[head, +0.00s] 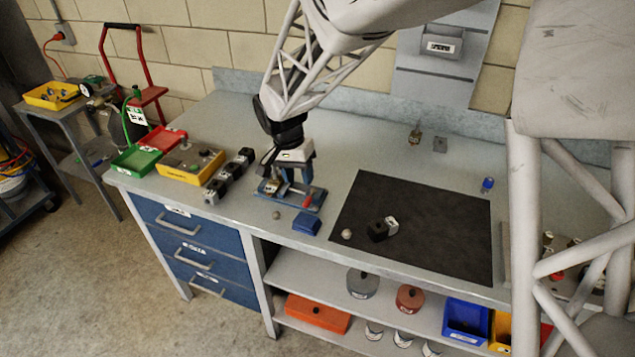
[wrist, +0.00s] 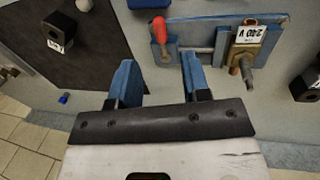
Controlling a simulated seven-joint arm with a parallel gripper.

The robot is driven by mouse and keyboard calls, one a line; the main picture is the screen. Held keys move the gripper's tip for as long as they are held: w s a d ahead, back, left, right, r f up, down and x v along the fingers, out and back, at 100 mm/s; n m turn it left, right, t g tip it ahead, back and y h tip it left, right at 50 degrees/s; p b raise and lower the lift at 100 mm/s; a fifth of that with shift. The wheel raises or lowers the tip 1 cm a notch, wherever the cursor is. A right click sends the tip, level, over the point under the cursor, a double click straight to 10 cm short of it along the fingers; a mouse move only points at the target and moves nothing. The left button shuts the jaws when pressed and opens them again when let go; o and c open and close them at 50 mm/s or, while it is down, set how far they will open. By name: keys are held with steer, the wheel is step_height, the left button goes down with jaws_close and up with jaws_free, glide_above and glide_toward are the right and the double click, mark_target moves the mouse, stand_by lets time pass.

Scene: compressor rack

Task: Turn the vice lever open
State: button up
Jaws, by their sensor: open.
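A small blue vice (head: 313,207) stands on the workbench, and it also shows in the wrist view (wrist: 202,27). Its lever has a red handle (wrist: 158,27) at the vice's left end in the wrist view. My gripper (wrist: 160,65) is open and empty, with two blue fingers. It is over the vice in the head view (head: 297,180). In the wrist view the lever lies ahead of the gap between the fingertips; contact cannot be told.
A black mat (head: 430,225) with a labelled black block (head: 377,231) lies right of the vice. A blue block (head: 306,223) is just in front. Several black blocks (head: 216,191) and a yellow bin (head: 180,170) stand to the left. The bench behind is mostly clear.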

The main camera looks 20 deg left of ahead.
mark_target(306, 201)
steer(key=shift+d+f, duration=0.25)
steer(key=shift+f, duration=1)
steer(key=shift+d+f, duration=0.3)
steer(key=shift+f, duration=1)
steer(key=shift+d+f, duration=0.25)
steer(key=shift+f, duration=1)
steer(key=shift+c, duration=0.3)
jaws_close()
